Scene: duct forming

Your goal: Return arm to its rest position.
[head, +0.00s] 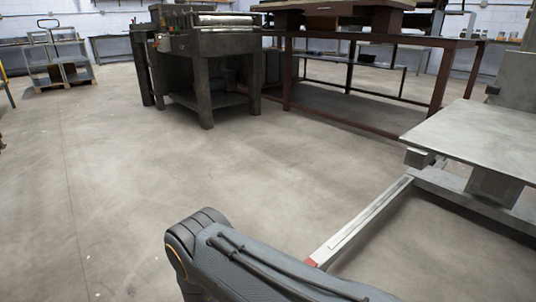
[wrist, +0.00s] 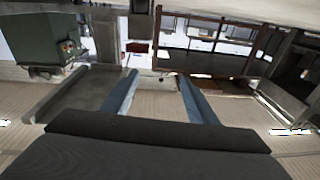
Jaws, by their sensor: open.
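My gripper (wrist: 157,92) shows in the wrist view as two bluish fingers set well apart, with nothing between them. It is open and empty. In the head view, part of my dark grey arm (head: 255,265) reaches in from the bottom edge, with cables along its top. My gripper itself is not visible in the head view.
A dark green machine (head: 205,45) stands at the back, left of a brown steel-framed table (head: 350,60). A machine with a flat grey table (head: 480,140) is at the right, with a rail (head: 365,218) along the floor. The floor (head: 110,180) at left is clear.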

